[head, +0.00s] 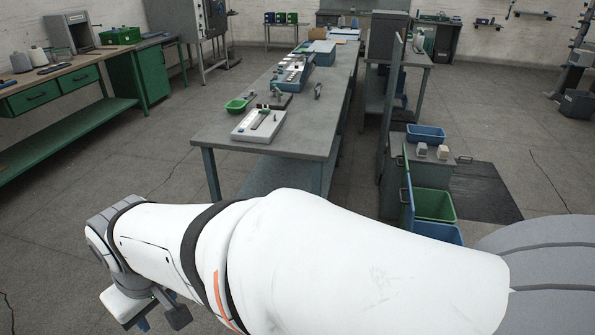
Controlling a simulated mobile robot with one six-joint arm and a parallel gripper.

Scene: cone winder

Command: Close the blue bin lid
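A blue bin (445,233) stands low at the right, beside a green bin (435,205); its lower part is hidden behind my white arm. A thin upright blue panel (409,195) with a dark handle stands at the left side of these bins. I cannot tell whether it is a lid or a door. A smaller blue open bin (426,133) sits on the grey cabinet above them. My gripper (160,315) is at the lower left, far from the bins, partly cut off by the bottom edge. Its opening cannot be made out.
A long grey table (215,133) with a white board (259,125) and a green tray (238,104) stands in the middle. A green workbench (70,125) is at the left. Two small blocks (432,151) lie on the cabinet. A dark mat (483,193) lies on open floor at the right.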

